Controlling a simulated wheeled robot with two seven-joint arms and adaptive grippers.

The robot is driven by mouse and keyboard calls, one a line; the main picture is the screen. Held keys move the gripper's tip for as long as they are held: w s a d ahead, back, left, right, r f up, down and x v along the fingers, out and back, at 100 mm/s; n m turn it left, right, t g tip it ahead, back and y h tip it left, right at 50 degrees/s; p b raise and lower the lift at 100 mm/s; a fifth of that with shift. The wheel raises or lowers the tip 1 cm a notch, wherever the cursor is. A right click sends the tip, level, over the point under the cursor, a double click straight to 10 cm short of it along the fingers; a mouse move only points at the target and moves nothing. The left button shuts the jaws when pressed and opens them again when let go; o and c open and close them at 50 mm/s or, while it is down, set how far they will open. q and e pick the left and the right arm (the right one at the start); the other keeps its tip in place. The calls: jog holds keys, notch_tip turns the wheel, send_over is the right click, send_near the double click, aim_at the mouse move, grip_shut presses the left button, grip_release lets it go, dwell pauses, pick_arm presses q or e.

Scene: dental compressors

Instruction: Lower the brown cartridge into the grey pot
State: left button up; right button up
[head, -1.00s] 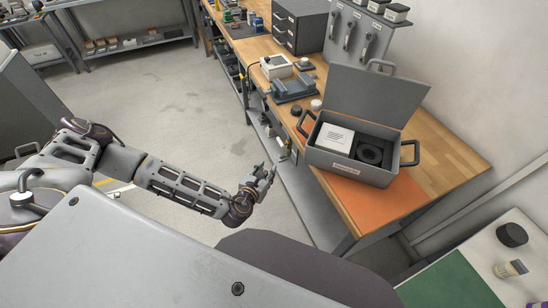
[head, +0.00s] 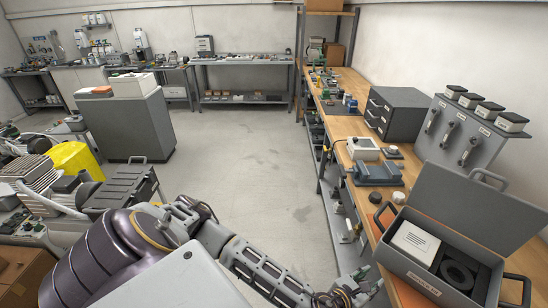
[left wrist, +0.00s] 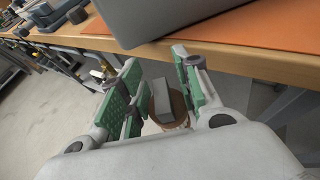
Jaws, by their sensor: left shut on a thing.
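My left gripper (head: 358,291) is at the bottom of the head view, low beside the workbench's front edge. In the left wrist view its green-padded fingers (left wrist: 163,88) are shut on a round brown thing, seemingly the brown cartridge (left wrist: 181,108), with a grey block across its visible end. It hangs clear of the bench, over the floor side. In the head view the cartridge is too hidden to make out. I cannot pick out the grey pot in the current views. My right gripper is not in view.
A grey open-lidded case (head: 425,284) stands on the wooden bench (head: 345,127), holding a white box (head: 415,241) and a black ring-shaped part (head: 458,276). An orange mat (left wrist: 235,40) lies under it. A grey cabinet (head: 128,122) stands left, with open floor (head: 245,150) between.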

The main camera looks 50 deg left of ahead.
pick_arm(q)
jog(key=a+f+n+y, duration=0.2)
jog(key=a, duration=1.2)
jog(key=shift+w+y, duration=0.25)
jog(key=shift+y, duration=0.05)
dwell(0.5)
jog(key=shift+a+f, duration=0.1)
jog(key=shift+a, duration=0.1)
